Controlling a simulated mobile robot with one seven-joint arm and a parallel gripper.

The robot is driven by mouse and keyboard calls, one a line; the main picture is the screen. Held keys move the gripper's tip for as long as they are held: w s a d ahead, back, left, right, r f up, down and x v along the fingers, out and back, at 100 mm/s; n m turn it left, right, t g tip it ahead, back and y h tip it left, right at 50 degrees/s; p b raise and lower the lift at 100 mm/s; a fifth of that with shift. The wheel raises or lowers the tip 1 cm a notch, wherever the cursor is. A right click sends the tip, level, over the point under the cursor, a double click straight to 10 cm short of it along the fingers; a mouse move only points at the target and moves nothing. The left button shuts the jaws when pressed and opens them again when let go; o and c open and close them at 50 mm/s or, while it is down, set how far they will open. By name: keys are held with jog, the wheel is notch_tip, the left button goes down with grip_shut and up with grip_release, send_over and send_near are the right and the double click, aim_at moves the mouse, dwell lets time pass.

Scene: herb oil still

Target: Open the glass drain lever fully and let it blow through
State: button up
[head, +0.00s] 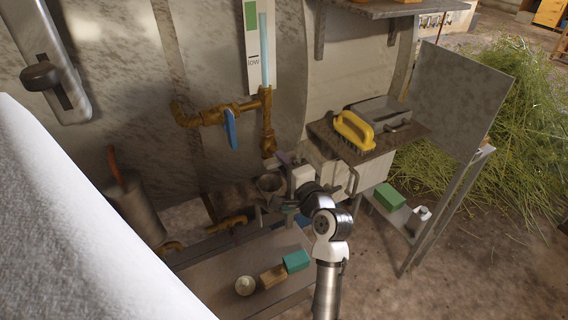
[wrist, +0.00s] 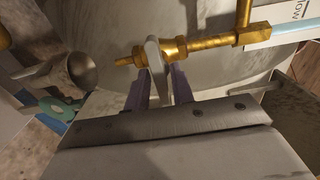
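The sight glass (head: 265,50) is a pale blue tube beside a plate with a green band and the word "low". Below it a brass drain pipe (wrist: 210,42) carries a flat grey drain lever (wrist: 157,68), which stands across the pipe in the wrist view. My gripper (wrist: 160,88) has purple fingers, one on each side of the lever. The fingers look open, with gaps beside the lever. In the head view my gripper (head: 283,159) is just below the glass and the lever is hard to make out. No flow shows at the brass outlet (wrist: 124,62).
A metal funnel (wrist: 78,70) sits below the outlet. A blue lever (head: 230,128) is on the brass side pipe, close to my gripper. A shelf (head: 400,137) with a yellow brush (head: 354,132) stands to the right. A low bench (head: 215,278) holds small items.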

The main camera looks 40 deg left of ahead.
grip_shut()
jog(key=shift+f+b, duration=0.1)
jog(key=shift+b, duration=0.2)
jog(key=shift+n+b, duration=6.95)
jog(key=shift+n, duration=2.05)
jog(key=shift+o, duration=1.4)
grip_release()
